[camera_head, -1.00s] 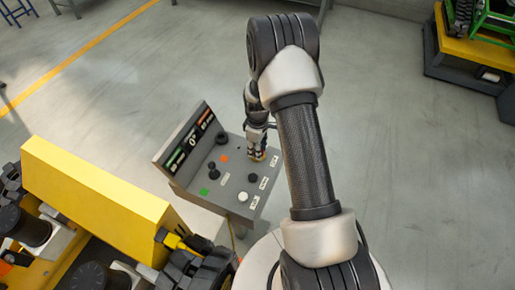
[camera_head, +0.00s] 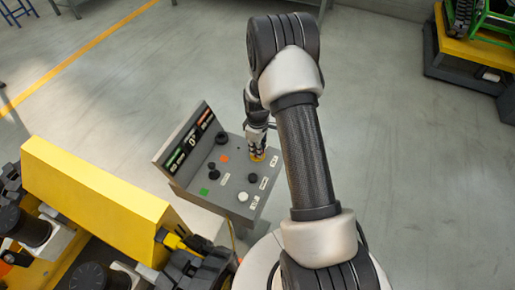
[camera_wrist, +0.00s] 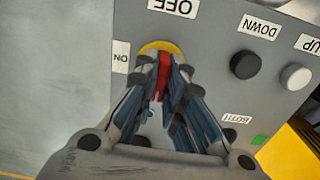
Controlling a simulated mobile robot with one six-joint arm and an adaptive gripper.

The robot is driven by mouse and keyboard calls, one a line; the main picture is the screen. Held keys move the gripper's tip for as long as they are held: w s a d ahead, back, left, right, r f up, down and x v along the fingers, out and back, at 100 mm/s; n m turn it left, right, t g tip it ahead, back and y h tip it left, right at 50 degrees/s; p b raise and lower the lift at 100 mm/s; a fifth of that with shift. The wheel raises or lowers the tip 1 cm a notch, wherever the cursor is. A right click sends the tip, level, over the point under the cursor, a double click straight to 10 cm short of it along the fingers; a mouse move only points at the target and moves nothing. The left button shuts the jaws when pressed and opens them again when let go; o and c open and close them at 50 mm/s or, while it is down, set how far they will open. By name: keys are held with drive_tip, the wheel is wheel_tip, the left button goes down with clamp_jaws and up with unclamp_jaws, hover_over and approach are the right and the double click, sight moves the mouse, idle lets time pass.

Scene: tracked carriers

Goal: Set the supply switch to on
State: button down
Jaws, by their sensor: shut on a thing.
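The supply switch has a red handle (camera_wrist: 163,72) on a round yellow plate (camera_wrist: 160,46), seen in the wrist view. An ON label (camera_wrist: 120,57) lies left of the plate and an OFF label (camera_wrist: 173,7) above it, both turned in the picture. My gripper (camera_wrist: 162,64) is shut on the red handle, one finger on each side. The visible part of the handle runs nearly upright in the picture, roughly toward OFF; its lower end is hidden between the fingers. In the head view, my gripper (camera_head: 257,151) is down at the far edge of the grey control panel (camera_head: 232,201).
A black DOWN button (camera_wrist: 245,64) and a white UP button (camera_wrist: 295,77) sit right of the switch. A display board (camera_head: 186,143) stands along the panel's left edge. A yellow tracked carrier (camera_head: 95,195) is at left. Open floor lies beyond the panel.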

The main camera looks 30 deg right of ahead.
drive_tip(key=m+b, duration=0.1)
drive_tip(key=m, duration=0.3)
drive_tip(key=shift+b, duration=0.3)
drive_tip(key=m+b, duration=0.1)
drive_tip(key=m, duration=0.3)
drive_tip(key=shift+m, duration=0.3)
drive_tip(key=m+b, duration=0.1)
drive_tip(key=m, duration=0.3)
drive_tip(key=shift+m, duration=2.3)
drive_tip(key=shift+b, duration=0.3)
drive_tip(key=c, duration=1.7)
unclamp_jaws()
